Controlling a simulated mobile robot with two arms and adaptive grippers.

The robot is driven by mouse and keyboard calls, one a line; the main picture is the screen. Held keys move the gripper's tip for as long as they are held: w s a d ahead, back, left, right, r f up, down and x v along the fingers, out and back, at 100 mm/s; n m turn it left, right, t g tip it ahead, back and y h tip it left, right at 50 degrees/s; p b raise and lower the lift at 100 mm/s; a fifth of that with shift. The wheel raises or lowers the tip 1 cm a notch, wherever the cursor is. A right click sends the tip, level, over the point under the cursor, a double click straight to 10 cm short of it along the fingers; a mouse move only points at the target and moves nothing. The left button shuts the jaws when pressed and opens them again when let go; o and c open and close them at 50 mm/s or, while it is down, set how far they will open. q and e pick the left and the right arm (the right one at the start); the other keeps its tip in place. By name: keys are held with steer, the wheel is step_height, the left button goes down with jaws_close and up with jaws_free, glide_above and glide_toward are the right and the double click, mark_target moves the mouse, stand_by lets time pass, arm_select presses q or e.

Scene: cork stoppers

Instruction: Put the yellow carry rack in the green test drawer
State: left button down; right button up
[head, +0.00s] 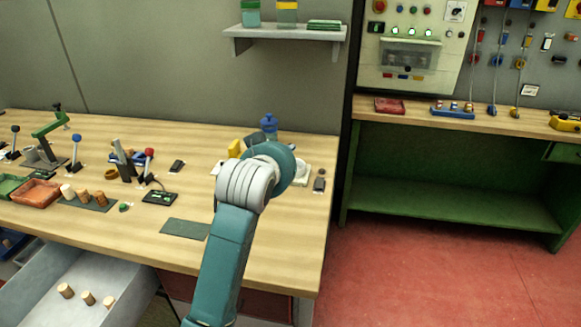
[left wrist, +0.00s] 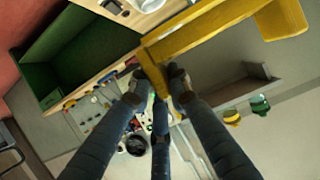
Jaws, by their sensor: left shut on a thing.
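The yellow carry rack (left wrist: 222,24) fills the top of the left wrist view as a yellow frame. My left gripper (left wrist: 160,84) is shut on a yellow bar of it. In the head view my teal arm and pale wrist reach over the wooden bench and hide the gripper's fingers. A small yellow piece (head: 234,148) shows just left of the wrist, probably part of the rack. A green panel (head: 563,152) under the right-hand counter at the picture's edge may be the green test drawer; it is mostly cut off. My right gripper is not seen.
The wooden bench (head: 180,203) holds corks, a red tray (head: 36,193), levers and a blue bottle (head: 269,126). A pale open drawer (head: 40,300) with corks is at lower left. The right-hand green bench (head: 450,180) has an empty lower shelf. Red floor (head: 430,275) lies clear before it.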

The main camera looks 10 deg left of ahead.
arm_select(q)
steer(key=s+a+f+m+g+h, duration=0.1)
steer(key=s+a+f+m+h, duration=0.4)
steer(key=s+f, duration=0.6)
steer(key=s+a+r+m+g+h, duration=0.1)
steer(key=s+m+g+h, duration=0.1)
steer(key=s, duration=0.6)
steer(key=s+a+r+m+g+h, duration=0.1)
steer(key=s+m+g+h, duration=0.1)
steer(key=s, duration=0.6)
steer(key=shift+s+r+m+g+h, duration=0.4)
steer(key=shift+m+h, duration=0.1)
steer(key=shift+m, duration=0.1)
steer(key=shift+w+a, duration=0.1)
steer(key=shift+a, duration=0.05)
